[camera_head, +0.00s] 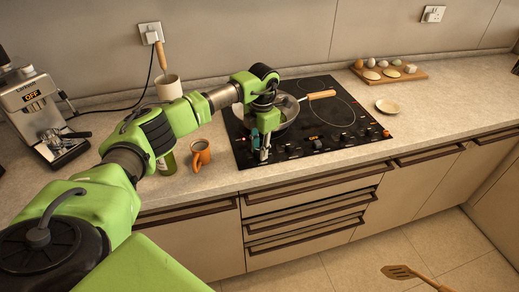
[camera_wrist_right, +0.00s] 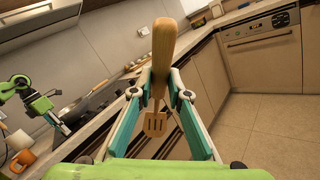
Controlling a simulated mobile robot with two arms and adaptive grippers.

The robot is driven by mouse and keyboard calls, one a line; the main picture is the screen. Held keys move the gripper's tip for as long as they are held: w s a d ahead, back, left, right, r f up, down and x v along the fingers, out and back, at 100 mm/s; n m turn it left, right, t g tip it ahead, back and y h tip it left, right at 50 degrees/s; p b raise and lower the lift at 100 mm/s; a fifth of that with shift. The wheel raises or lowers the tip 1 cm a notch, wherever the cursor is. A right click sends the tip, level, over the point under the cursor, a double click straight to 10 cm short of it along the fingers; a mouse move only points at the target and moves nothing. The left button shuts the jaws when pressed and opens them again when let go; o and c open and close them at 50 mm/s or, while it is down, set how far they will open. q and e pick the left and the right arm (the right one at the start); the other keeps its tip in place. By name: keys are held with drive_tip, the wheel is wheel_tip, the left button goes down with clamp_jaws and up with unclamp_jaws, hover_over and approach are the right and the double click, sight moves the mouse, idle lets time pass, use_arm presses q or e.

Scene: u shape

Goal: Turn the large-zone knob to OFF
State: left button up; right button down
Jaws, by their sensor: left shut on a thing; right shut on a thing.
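The black cooktop (camera_head: 345,105) has a row of several knobs along its front edge, one of them a middle knob (camera_head: 317,145) with an orange mark. My left gripper (camera_head: 263,156) points down at the front left of the cooktop, shut on a knob there. Its fingers mostly hide that knob, and I cannot read its setting or label. My right gripper (camera_wrist_right: 161,88) is shut on a wooden spatula (camera_wrist_right: 163,50), holding it by the handle. The slotted spatula head also shows low at the right in the head view (camera_head: 398,271).
A pan (camera_head: 285,112) with a wooden handle stands on the cooktop behind my left gripper. A coffee machine (camera_head: 33,100) is far left. An egg board (camera_head: 388,74) and a small dish (camera_head: 388,106) lie right.

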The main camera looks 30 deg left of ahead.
use_arm(q)
drive_tip(key=n, duration=0.6)
drive_tip(key=shift+w+r+n, duration=0.1)
drive_tip(key=shift+w+n, duration=0.05)
drive_tip(key=shift+n, duration=0.15)
idle(0.5)
drive_tip(key=o, duration=1.1)
wheel_tip(320, 180, up, 12)
drive_tip(key=shift+d, duration=0.35)
